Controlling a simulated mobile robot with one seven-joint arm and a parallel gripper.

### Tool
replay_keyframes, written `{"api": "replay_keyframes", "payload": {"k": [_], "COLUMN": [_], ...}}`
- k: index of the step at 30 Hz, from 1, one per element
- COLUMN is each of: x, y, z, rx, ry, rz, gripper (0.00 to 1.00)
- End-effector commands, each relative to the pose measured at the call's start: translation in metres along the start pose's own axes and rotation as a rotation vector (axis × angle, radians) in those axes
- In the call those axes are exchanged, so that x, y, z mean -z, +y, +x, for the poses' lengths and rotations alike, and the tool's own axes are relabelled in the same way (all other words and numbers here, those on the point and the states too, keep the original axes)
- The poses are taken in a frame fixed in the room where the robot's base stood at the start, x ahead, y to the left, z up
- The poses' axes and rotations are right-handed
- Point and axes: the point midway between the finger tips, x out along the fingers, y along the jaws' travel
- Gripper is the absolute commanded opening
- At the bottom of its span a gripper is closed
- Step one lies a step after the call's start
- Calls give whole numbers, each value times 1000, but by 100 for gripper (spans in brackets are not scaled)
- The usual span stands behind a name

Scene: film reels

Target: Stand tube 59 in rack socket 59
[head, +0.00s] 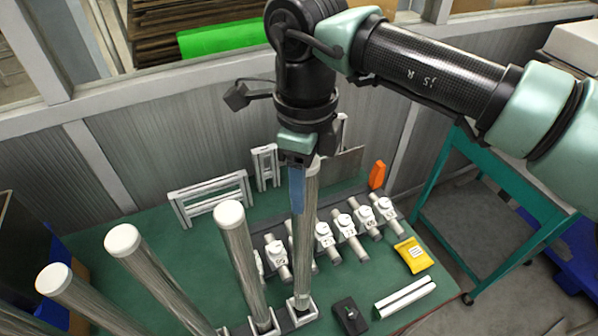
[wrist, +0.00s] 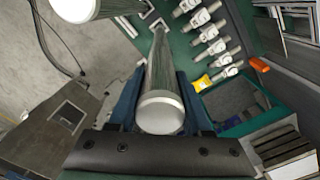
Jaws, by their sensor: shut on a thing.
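My gripper (head: 297,205) is shut on a long grey tube (head: 306,238) near its top and holds it nearly upright. The tube's pale top end (wrist: 160,113) sits between the fingers in the wrist view. Its lower end is at a white square rack socket (head: 302,312) at the front of the green table. I cannot tell whether the end is inside the socket or just above it. The socket's corner (wrist: 158,22) shows beyond the tube in the wrist view. I cannot read a number on the tube or socket.
Several white-capped tubes (head: 240,255) stand to the left, one close by. A row of clamped fittings (head: 323,237) lies behind. A black device (head: 350,314), white bars (head: 404,297), a yellow packet (head: 413,254) and an orange piece (head: 377,175) are to the right. Metal frames (head: 212,198) stand behind.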

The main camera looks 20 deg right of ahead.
Motion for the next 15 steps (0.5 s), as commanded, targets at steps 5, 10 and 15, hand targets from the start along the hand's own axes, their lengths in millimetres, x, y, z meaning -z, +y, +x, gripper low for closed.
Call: {"api": "replay_keyframes", "payload": {"k": [5,10,15], "x": [0,0,0], "y": [0,0,0], "z": [13,30,47], "rx": [0,1,0], "ry": [-2,-1,-1], "rz": [0,-1,0], "gripper": [0,0,0]}}
